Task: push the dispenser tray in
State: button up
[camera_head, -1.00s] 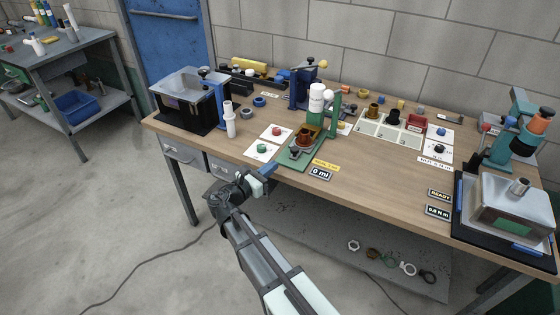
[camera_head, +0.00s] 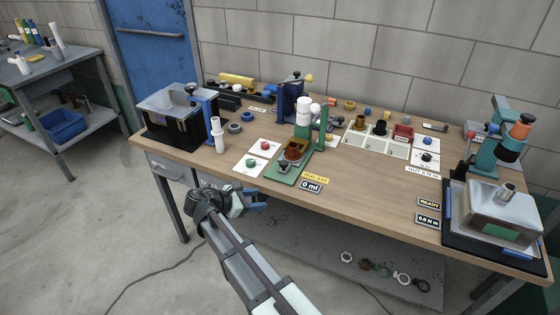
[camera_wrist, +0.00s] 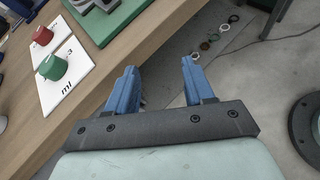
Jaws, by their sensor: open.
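The dispenser (camera_head: 303,115) stands near the middle of the workbench, with a white bottle on top and a green base plate (camera_head: 283,174). A small dark tray with a brown cup (camera_head: 293,153) sits on the base plate under it. In the wrist view only a corner of the green plate (camera_wrist: 112,18) shows at the top. My gripper (camera_head: 262,199) is in front of the bench's front edge, apart from the dispenser and to its lower left. In the wrist view my gripper's blue fingers (camera_wrist: 158,75) are spread with nothing between them.
A "0 ml" sign (camera_head: 311,187) lies in front.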

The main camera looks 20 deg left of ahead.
jog(key=shift+o, duration=0.3)
jog(key=g, duration=0.1)
jog(key=f+m+g, duration=0.1)
jog(key=g, duration=0.1)
jog(key=shift+w+a+f+m, duration=0.1)
jog(key=shift+w+a+m, duration=0.1)
jog(key=shift+a+m, duration=0.15)
notch_tip(320, 180, up, 22)
jog(key=m+g+y, duration=0.5)
jog(key=g+y, duration=0.1)
jog(key=g, duration=0.2)
send_over(283, 162)
notch_tip(283, 162, down, 14)
jog(key=shift+a+r, duration=0.1)
grip_shut()
